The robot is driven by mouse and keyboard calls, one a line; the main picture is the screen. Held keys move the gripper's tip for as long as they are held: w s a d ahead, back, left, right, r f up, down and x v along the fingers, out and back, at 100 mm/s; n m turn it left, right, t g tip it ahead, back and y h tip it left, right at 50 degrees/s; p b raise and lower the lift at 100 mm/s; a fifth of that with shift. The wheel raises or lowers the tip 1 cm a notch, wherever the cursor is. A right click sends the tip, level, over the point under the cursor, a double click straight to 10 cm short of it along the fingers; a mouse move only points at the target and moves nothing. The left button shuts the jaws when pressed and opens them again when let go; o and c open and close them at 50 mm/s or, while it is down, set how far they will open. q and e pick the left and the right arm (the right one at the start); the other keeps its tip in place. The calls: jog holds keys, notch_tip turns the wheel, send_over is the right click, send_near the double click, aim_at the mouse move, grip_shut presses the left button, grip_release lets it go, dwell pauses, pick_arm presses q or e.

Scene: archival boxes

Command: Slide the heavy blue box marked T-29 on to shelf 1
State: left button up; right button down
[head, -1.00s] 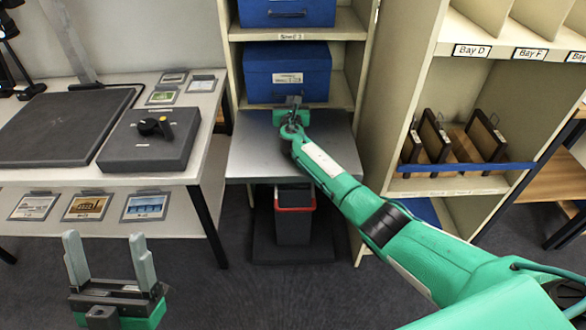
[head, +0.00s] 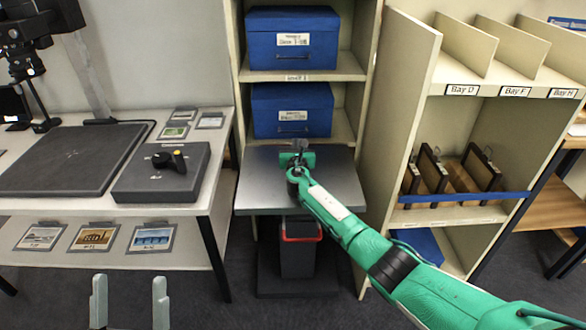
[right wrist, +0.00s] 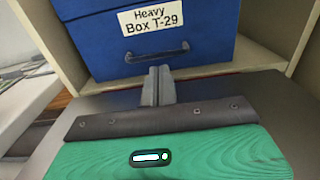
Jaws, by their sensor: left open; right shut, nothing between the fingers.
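The blue box T-29 (head: 270,122) sits in the lower open compartment of the cream rack, just behind the grey metal platform. Its label reads "Heavy Box T-29" in the right wrist view (right wrist: 110,48), above a dark handle. A strip of pale shelf board shows in front of it. My right gripper (right wrist: 158,72) is shut and empty, pointing at the box's front just below the handle; a small gap seems to separate them. In the head view the right gripper (head: 299,146) is over the platform's back edge. My left gripper (head: 129,298) is open and empty at the bottom left.
The metal platform (head: 255,185) is bare apart from my arm above it. Another blue box (head: 265,48) stands on the board above. A bench (head: 215,180) with dark slabs is left; a divided bay unit (head: 405,60) is close on the right. A grey bin (head: 297,260) is underneath.

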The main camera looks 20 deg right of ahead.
jog(key=shift+s+a+f+p, duration=0.1)
jog(key=shift+s+f+p, duration=0.1)
jog(key=shift+s+p, duration=0.45)
jog(key=p+v, duration=0.1)
jog(key=v, duration=0.3)
jog(key=shift+r, duration=0.15)
jog(key=p+v, duration=0.1)
jog(key=v, duration=0.2)
jog(key=shift+s+a, duration=0.15)
jog(key=shift+s, duration=0.25)
pick_arm(q)
jog(key=s+d+f+g, duration=0.1)
jog(key=d+f+g, duration=0.1)
jog(key=f+g, duration=0.3)
jog(key=d+f+g, duration=0.3)
jog(key=f+g, duration=0.3)
jog(key=f, duration=0.6)
jog(key=shift+s+d+y, duration=0.2)
jog(key=shift+s+y, duration=0.2)
pick_arm(e)
jog(key=shift+s, duration=0.15)
